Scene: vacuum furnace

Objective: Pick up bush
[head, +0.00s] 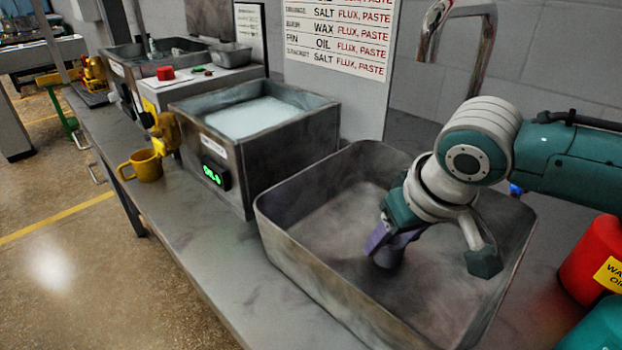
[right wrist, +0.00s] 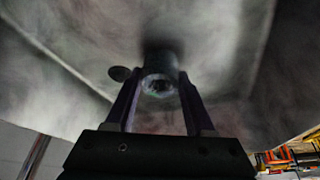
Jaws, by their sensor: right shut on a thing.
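The bush (head: 388,259) is a small dark cylinder low inside the grey metal basin (head: 290,245), at its floor or just above it; I cannot tell whether it touches. In the right wrist view the bush (right wrist: 160,72) sits between the two fingers, with its round, hollow-looking end facing the camera. My right gripper (head: 390,246) reaches down into the basin with its purplish fingers shut on the bush. The fingers partly cover it in the head view. My left gripper is not in view.
The basin walls surround my right gripper. Left of it stand a square tank of pale liquid (head: 212,130) with a green display and a yellow mug (head: 146,165). A red container (head: 590,262) and a teal one (head: 598,328) stand at right. A curved metal pipe (head: 487,50) rises behind.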

